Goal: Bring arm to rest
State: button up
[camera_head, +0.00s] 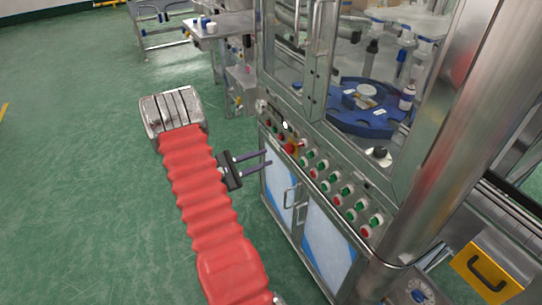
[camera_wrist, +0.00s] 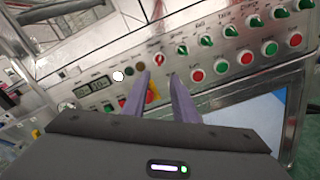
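My gripper (camera_head: 268,158) is at the end of my arm, in front of the crimping machine's control panel (camera_head: 322,172) in the head view. Its two slim fingers are parallel and apart, with nothing between them. In the wrist view the open gripper (camera_wrist: 159,78) points at the panel near a red and yellow switch (camera_wrist: 153,92). I cannot tell whether a fingertip touches the panel. My arm is extended, with its red sleeve over the green floor.
The machine has rows of red and green knobs and buttons, a small display (camera_wrist: 97,87), and cabinet doors with handles (camera_head: 290,196) below. Behind glass is a blue turntable (camera_head: 345,122). A metal table (camera_head: 222,27) stands behind. The green floor (camera_head: 80,170) at left is clear.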

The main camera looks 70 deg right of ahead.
jog(key=shift+w+a, duration=0.2)
jog(key=shift+a, duration=0.05)
dwell(0.6)
jog(key=s+a+f+m+y, duration=0.35)
jog(key=a+y, duration=0.35)
jog(key=a, duration=0.5)
jog(key=w+a+r+m+t+y, duration=0.1)
jog(key=w+a+r+t+y, duration=0.2)
jog(key=a, duration=0.6)
jog(key=w+a+r+m+t, duration=0.1)
jog(key=w+a+r+t, duration=0.35)
jog(key=a, duration=0.45)
jog(key=w+a+r+m+t+y, duration=0.1)
jog(key=w+a+r+t+y, duration=0.25)
jog(key=a, duration=0.55)
jog(key=s+a+r+n+t, duration=0.1)
jog(key=a+r+n+t, duration=0.2)
jog(key=a+r, duration=1)
jog(key=a+t, duration=0.1)
jog(key=t, duration=0.2)
jog(key=shift+s+r, duration=0.25)
jog(key=shift+r, duration=0.05)
